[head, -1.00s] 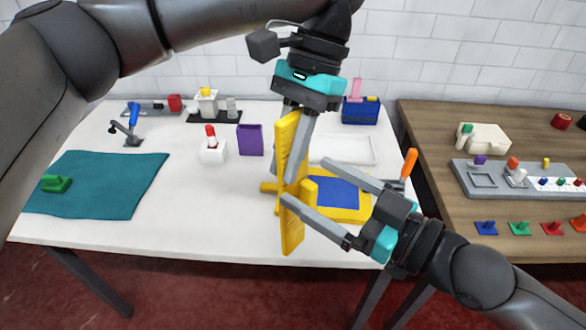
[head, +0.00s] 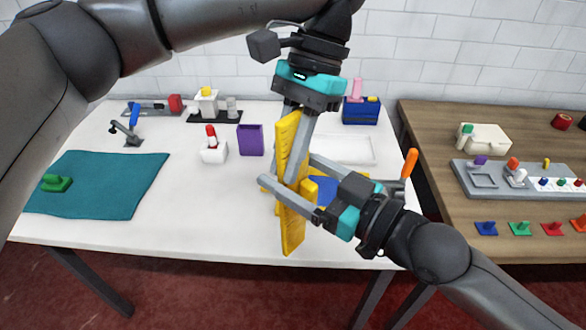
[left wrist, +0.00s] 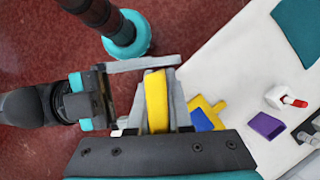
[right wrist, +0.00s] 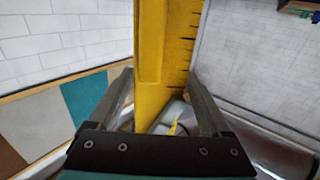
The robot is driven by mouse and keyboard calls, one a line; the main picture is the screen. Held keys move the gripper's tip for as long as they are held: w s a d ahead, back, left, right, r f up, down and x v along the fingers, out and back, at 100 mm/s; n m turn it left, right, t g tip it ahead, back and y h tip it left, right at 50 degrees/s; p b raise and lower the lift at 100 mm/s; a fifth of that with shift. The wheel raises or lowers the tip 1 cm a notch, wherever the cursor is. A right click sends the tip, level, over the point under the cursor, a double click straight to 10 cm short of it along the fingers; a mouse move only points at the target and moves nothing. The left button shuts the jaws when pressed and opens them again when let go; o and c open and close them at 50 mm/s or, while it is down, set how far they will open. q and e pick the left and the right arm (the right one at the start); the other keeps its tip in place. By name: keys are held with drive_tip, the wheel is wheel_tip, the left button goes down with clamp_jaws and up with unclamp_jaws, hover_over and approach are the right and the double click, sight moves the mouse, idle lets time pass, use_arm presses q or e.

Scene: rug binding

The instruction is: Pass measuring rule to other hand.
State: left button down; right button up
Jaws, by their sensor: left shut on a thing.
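The yellow measuring rule (head: 291,225) hangs upright above the front of the white table, with a small yellow block-like grip on its side. My left gripper (head: 284,178) comes down from above and is shut on the rule's upper part; the left wrist view shows the rule (left wrist: 156,100) between its fingers. My right gripper (head: 287,168) comes from the right and is open, its fingers on either side of the rule around its middle. In the right wrist view the rule (right wrist: 163,60) stands between the spread fingers. Contact of the right fingers is unclear.
The white table (head: 200,230) holds a teal cloth (head: 100,190), a purple box (head: 250,139), a white holder (head: 213,153) and a white tray (head: 345,149). A blue pad (head: 322,192) lies behind my right gripper. A wooden table (head: 430,130) stands right.

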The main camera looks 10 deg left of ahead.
drive_tip(key=c, duration=1.2)
use_arm(q)
drive_tip(key=c, duration=0.8)
unclamp_jaws()
use_arm(e)
drive_tip(key=shift+r, duration=0.1)
use_arm(q)
drive_tip(key=shift+o, duration=0.2)
